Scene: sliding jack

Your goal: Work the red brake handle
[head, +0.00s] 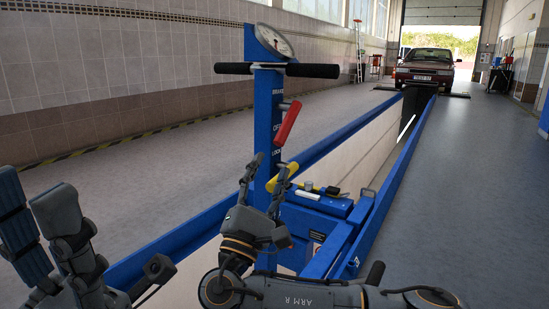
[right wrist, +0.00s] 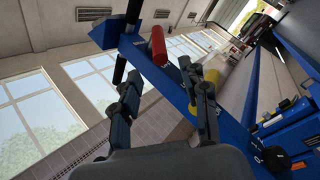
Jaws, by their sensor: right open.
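The red brake handle (head: 288,123) sticks out to the right and up from the blue post (head: 265,110), beside its "OFF" and "LOCK" lettering. In the right wrist view the red handle (right wrist: 158,45) is beyond the fingertips, between their lines. My right gripper (head: 267,174) is open and empty, below the handle and apart from it; its two spread fingers also show in the right wrist view (right wrist: 160,80). My left gripper (head: 34,190) is at the left edge with its fingers apart, empty and far from the post.
A dial gauge (head: 275,41) and a black crossbar (head: 312,71) top the post. A yellow lever (head: 280,180) is close to my right fingers. A blue box (head: 322,205) stands right of the post. Blue rails (head: 400,165) run back towards a parked car (head: 425,68). Open floor lies on both sides.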

